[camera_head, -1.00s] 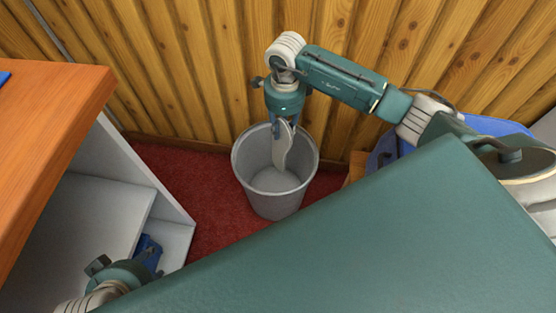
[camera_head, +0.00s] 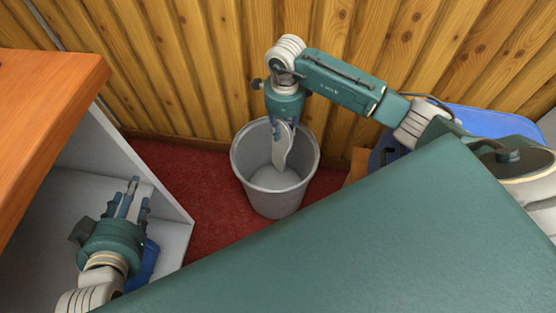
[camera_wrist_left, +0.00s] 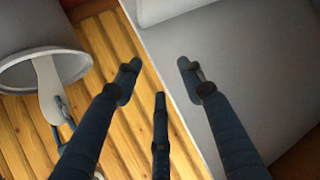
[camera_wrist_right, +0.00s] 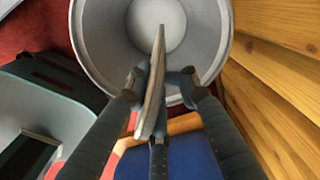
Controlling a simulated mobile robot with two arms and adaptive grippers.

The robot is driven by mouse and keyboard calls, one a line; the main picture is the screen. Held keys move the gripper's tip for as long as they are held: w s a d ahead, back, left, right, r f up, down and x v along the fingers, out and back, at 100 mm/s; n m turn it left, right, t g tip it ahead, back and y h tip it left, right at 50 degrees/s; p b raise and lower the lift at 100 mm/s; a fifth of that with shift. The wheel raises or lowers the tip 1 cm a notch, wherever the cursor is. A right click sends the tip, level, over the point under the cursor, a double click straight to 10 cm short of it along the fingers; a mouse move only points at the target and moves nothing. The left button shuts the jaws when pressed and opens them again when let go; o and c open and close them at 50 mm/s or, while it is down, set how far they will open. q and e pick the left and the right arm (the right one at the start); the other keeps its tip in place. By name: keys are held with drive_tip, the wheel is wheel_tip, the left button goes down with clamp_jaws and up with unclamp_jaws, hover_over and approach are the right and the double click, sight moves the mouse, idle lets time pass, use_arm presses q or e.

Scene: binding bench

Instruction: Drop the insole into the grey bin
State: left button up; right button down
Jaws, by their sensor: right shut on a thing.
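The grey bin (camera_head: 275,202) stands on the red carpet by the wooden wall; its mouth also shows in the left wrist view (camera_wrist_left: 22,72) and right wrist view (camera_wrist_right: 95,50). My right gripper (camera_head: 284,130) is shut on the insole (camera_head: 282,150), a pale grey flat piece. The insole hangs upright, its lower part within the bin's mouth in the head view. In the right wrist view the insole (camera_wrist_right: 153,90) is seen edge-on between the fingers. My left gripper (camera_head: 133,192) is open and empty in front of the grey shelf unit; its spread fingers show in the left wrist view (camera_wrist_left: 158,75).
An orange-brown worktop (camera_head: 50,110) stands at the left above the open grey cabinet (camera_head: 165,185). A blue object (camera_head: 490,122) is at the right beyond my right arm. Red carpet (camera_head: 185,165) lies free left of the bin.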

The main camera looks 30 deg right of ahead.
use_arm(q)
drive_tip(key=shift+w+d+r+t+h, duration=0.2)
drive_tip(key=shift+w+r+t, duration=0.2)
drive_tip(key=shift+r, duration=0.25)
drive_tip(key=shift+w+d+r+t+h, duration=0.15)
drive_tip(key=shift+w+r+t, duration=0.15)
drive_tip(key=shift+w+r, duration=0.25)
use_arm(e)
drive_tip(key=shift+f, duration=0.35)
use_arm(q)
drive_tip(key=shift+s, duration=0.1)
use_arm(e)
drive_tip(key=c, duration=1.3)
unclamp_jaws()
wheel_tip(320, 180, up, 12)
use_arm(q)
drive_tip(key=shift+s, duration=0.1)
